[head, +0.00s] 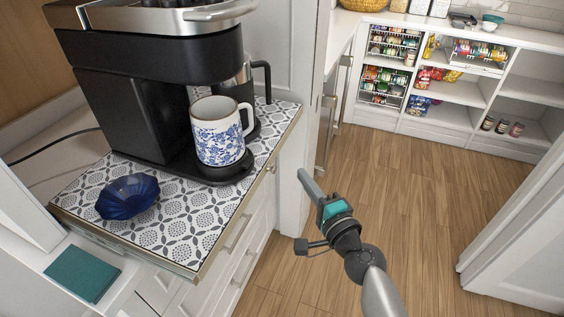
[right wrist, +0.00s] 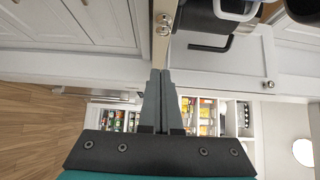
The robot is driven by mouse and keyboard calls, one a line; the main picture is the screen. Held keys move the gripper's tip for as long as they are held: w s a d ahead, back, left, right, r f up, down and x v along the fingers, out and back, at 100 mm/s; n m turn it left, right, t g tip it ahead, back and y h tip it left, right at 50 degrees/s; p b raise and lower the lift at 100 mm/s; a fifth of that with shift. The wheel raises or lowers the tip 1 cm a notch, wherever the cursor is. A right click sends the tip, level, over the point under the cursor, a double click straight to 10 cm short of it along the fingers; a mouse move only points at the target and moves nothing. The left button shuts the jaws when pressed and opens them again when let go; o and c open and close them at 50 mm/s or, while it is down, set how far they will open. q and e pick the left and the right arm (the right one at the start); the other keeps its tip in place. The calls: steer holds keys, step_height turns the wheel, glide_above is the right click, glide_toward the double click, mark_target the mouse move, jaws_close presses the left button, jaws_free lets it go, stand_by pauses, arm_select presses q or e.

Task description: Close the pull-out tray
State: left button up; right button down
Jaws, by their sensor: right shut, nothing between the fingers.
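The pull-out tray (head: 185,225) has a grey-and-white patterned top with a thin metal edge, and it extends out over white drawers. A black coffee machine (head: 120,105), a blue floral mug (head: 220,132) and a dark blue glass bowl (head: 128,195) stand on it. My right gripper (head: 304,180) is right of the tray's edge, apart from it in the head view, above the floor. Its fingers are together and empty; they also show in the right wrist view (right wrist: 160,78), just below a narrow metallic edge. My left gripper is not in view.
White drawers with bar handles (head: 242,232) are under the tray. A teal cloth or book (head: 82,273) lies at lower left. Open pantry shelves (head: 450,88) stand at the back. A white door or panel (head: 520,240) is at right. The wooden floor (head: 400,200) between is clear.

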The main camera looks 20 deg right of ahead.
mark_target(274, 156)
steer(key=w, duration=0.1)
steer(key=w+a, duration=0.1)
steer(key=w, duration=0.1)
steer(key=w+a, duration=0.1)
steer(key=w, duration=0.1)
steer(key=shift+w+a+p, duration=0.2)
steer(key=shift+a+p, duration=0.05)
steer(key=shift+p, duration=0.1)
steer(key=shift+w+a, duration=0.35)
steer(key=shift+a, duration=0.05)
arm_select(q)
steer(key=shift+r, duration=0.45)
arm_select(e)
steer(key=shift+a, duration=0.1)
